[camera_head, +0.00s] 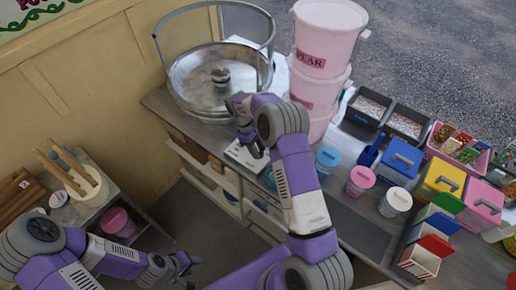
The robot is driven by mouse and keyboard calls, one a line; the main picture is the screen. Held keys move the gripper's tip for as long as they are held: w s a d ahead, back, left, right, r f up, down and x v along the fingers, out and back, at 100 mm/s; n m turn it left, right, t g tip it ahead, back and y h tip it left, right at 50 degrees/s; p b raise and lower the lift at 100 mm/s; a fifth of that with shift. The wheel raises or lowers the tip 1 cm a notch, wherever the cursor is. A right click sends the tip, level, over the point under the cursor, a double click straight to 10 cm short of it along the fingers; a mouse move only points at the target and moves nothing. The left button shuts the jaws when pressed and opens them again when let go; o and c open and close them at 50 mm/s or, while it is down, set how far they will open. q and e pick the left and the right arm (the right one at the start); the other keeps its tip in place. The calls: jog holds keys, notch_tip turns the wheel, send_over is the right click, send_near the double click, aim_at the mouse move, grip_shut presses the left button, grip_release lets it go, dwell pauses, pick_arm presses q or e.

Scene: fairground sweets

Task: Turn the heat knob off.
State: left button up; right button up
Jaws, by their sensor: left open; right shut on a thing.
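The candy-floss machine, a wide metal bowl (189,88) with a raised rim guard, stands at the back of the counter. Its small white control panel (238,158) is in front of it. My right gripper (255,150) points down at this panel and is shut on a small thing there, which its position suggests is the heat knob. The knob itself is hidden by the gripper, so its setting cannot be told. My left gripper (188,264) is open and empty, low at the left, away from the counter.
Stacked pink tubs (320,62) stand right of the bowl. Small jars (361,180), coloured boxes (399,162), topping trays (408,122) and a striped carton (424,259) crowd the counter to the right. A side shelf with wooden sticks (62,170) is at the left.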

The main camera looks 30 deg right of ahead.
jog(key=shift+n, duration=0.3)
dwell(0.4)
jog(key=o, duration=1)
jog(key=shift+o, duration=0.2)
jog(key=shift+r, duration=0.1)
jog(key=v, duration=0.7)
jog(key=shift+a+r, duration=0.15)
jog(key=shift+a, duration=0.05)
